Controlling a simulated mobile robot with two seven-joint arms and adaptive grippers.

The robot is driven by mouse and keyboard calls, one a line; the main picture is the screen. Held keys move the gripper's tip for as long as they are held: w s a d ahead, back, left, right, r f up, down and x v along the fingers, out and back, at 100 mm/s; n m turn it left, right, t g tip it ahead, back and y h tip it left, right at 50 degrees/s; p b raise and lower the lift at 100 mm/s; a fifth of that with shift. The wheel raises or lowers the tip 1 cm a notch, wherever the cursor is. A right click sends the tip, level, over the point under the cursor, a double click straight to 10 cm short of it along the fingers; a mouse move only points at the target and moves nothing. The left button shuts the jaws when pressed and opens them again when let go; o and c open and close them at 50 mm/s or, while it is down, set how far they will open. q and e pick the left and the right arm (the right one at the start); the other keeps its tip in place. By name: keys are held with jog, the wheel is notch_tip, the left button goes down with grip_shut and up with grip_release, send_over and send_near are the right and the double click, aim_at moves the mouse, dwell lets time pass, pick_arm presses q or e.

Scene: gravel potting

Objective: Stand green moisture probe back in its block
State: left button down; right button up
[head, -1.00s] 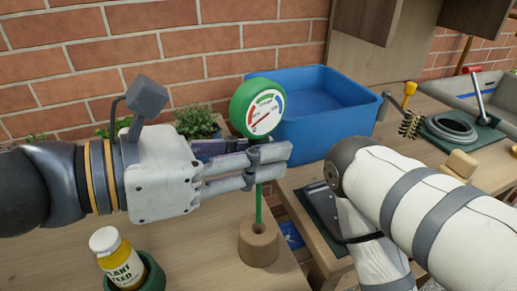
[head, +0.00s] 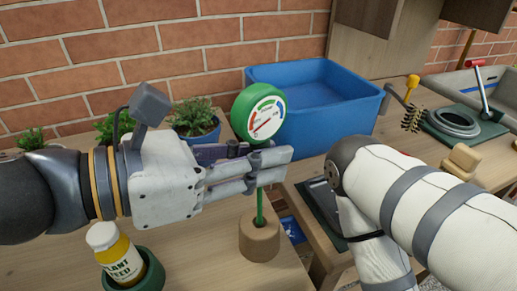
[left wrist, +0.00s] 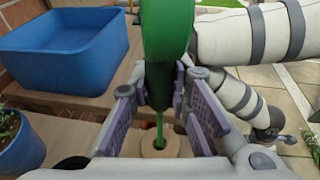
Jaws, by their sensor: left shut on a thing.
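The green moisture probe has a round dial head (head: 258,113) and a thin green stem (head: 260,205). My left gripper (head: 268,163) is shut on the probe just below the dial and holds it upright. The block (head: 259,242) is a round tan piece with a hole in its top, straight below the gripper. The stem's lower end meets the hole and appears to be just inside it; the exact depth is hidden. In the left wrist view the stem (left wrist: 159,128) runs down to the block (left wrist: 158,147) between the fingers.
A blue tub (head: 325,115) stands behind the probe. A plant feed bottle (head: 115,252) sits in a green holder (head: 150,275) at front left. Potted plants (head: 195,120) line the wall. My right arm is close on the right.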

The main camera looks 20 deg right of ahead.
pick_arm(q)
jog(key=shift+f+b, duration=0.9)
jog(key=shift+f, duration=1.25)
pick_arm(e)
jog(key=shift+s+f+g, duration=0.3)
jog(key=shift+s+f, duration=0.55)
jog(key=shift+f, duration=0.15)
pick_arm(q)
jog(key=shift+f, duration=0.15)
jog(key=c, duration=1.4)
grip_release()
